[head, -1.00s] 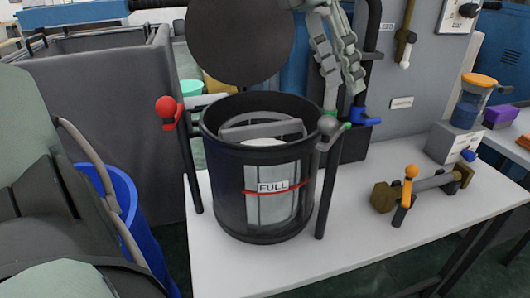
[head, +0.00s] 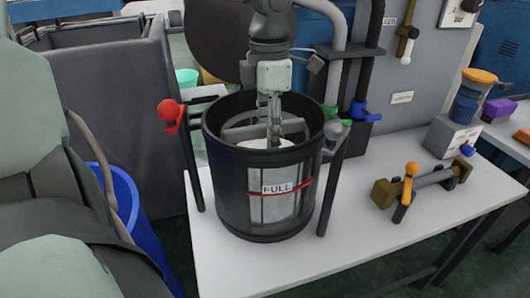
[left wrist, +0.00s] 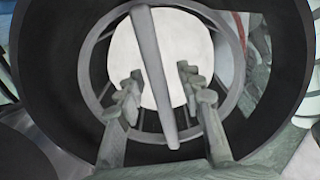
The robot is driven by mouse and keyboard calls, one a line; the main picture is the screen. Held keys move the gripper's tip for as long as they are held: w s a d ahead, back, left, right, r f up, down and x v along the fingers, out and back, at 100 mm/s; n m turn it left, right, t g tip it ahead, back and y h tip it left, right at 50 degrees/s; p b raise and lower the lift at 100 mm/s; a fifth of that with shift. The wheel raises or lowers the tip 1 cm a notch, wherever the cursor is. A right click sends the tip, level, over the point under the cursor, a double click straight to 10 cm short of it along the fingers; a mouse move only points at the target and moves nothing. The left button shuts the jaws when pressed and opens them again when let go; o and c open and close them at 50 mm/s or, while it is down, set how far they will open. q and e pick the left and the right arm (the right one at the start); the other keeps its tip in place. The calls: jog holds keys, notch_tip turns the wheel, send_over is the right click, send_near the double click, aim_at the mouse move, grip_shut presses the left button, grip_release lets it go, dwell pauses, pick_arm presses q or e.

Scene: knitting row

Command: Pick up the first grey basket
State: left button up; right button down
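The grey basket sits inside a dark upright vessel (head: 230,190) on the white table. Its grey handle bar (head: 246,131) crosses the vessel's mouth above a round white surface. The bar (left wrist: 150,60) also spans the left wrist view from top to bottom. My left gripper (head: 273,137) points down into the vessel, at the handle. In the left wrist view my left gripper (left wrist: 162,88) is open, with one finger on each side of the bar and gaps between. Most of the basket is hidden by the vessel wall. My right gripper is not in view.
A FULL label (head: 277,188) is on the vessel's front. A red knob (head: 169,111) and a grey knob (head: 334,130) flank the vessel. A large dark disc (head: 212,45) stands behind. A fixture with an orange handle (head: 410,170) is on the table to the right.

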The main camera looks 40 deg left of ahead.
pick_arm(q)
jog(key=shift+f, duration=0.3)
jog(key=shift+c, duration=0.6)
grip_shut()
